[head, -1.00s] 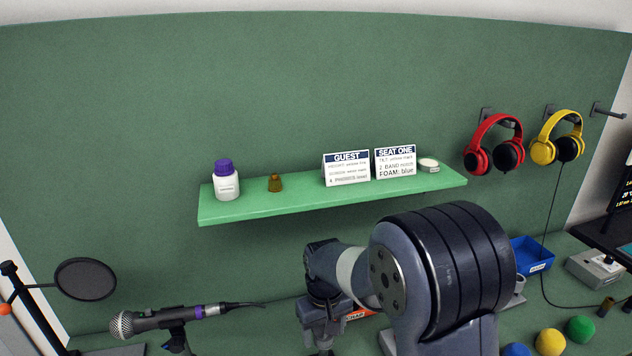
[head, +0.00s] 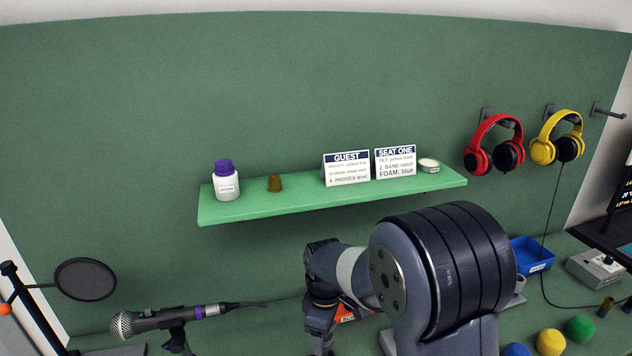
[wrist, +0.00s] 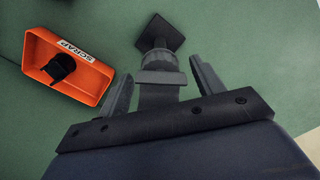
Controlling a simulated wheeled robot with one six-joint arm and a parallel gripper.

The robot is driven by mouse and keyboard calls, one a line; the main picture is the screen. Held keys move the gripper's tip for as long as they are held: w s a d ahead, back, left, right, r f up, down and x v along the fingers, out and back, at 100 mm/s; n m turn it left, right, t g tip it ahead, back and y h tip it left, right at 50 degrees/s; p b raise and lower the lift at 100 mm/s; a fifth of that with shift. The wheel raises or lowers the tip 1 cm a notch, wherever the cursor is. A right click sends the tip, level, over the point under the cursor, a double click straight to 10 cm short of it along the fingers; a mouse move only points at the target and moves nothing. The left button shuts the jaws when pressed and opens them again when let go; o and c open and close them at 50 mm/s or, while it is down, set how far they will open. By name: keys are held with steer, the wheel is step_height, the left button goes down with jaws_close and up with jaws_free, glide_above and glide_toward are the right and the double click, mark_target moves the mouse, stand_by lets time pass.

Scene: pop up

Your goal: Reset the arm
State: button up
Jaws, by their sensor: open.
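My gripper (wrist: 158,85) is open, with its two fingers apart in the wrist view. A grey post-like piece with a dark square end shows between and beyond the fingers; I cannot tell whether it is part of my gripper. In the head view my arm reaches in from the lower right, and its wrist part hangs low in front of the wall below the shelf. The fingertips are not clear there. No object is seen held.
An orange SCRAP tray (wrist: 85,82) holds a dark piece (wrist: 60,67). A green shelf (head: 290,206) carries a bottle, cards and small items above my wrist. A microphone (head: 165,320) stands left. Coloured balls (head: 550,342) and a blue bin (head: 530,254) lie right.

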steer(key=n, duration=0.3)
steer(key=shift+n, duration=0.4)
steer(key=n, duration=0.7)
steer(key=shift+n, duration=2.3)
